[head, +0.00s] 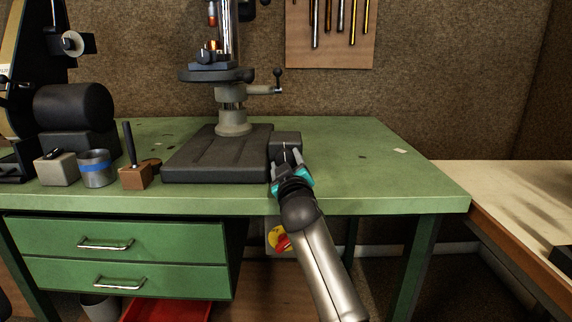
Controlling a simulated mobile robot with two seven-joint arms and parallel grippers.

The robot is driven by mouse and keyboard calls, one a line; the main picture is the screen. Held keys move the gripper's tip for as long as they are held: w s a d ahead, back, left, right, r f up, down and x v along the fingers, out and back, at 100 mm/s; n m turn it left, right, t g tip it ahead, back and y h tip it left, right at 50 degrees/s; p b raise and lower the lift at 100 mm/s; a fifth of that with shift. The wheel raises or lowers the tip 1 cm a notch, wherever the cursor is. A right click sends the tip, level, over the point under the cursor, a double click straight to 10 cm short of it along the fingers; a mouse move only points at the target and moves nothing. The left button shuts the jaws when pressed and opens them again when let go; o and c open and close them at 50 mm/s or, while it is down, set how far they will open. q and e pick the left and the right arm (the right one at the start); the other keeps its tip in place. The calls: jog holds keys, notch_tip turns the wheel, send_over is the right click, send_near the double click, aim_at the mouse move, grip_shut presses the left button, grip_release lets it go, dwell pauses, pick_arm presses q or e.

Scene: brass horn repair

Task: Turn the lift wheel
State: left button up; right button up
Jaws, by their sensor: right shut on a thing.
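The drill press stands on the green bench, with its dark grey base (218,160) and pale column foot (234,122). A crank arm with a dark ball knob (278,76) sticks out to the right below its round table (212,75). My right gripper (287,157) is low at the right edge of the base, well below that crank, in front of a dark block (285,138). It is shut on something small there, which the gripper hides. I cannot make out a clear wheel rim. My left gripper is not in view.
A wooden block with an upright dark handle (135,176), a metal cup with a blue band (96,168) and a grey block (57,169) stand left of the base. The green bench top (352,175) is mostly clear at right. A red and yellow switch (279,238) is below.

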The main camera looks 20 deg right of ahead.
jog(key=m, duration=0.3)
jog(key=shift+f+m, duration=0.15)
jog(key=shift+m, duration=0.25)
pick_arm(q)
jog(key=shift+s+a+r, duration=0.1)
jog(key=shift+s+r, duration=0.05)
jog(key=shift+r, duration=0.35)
pick_arm(e)
jog(key=shift+h, duration=0.3)
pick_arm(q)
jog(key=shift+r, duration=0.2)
pick_arm(e)
jog(key=shift+m, duration=0.3)
jog(key=o, duration=1.1)
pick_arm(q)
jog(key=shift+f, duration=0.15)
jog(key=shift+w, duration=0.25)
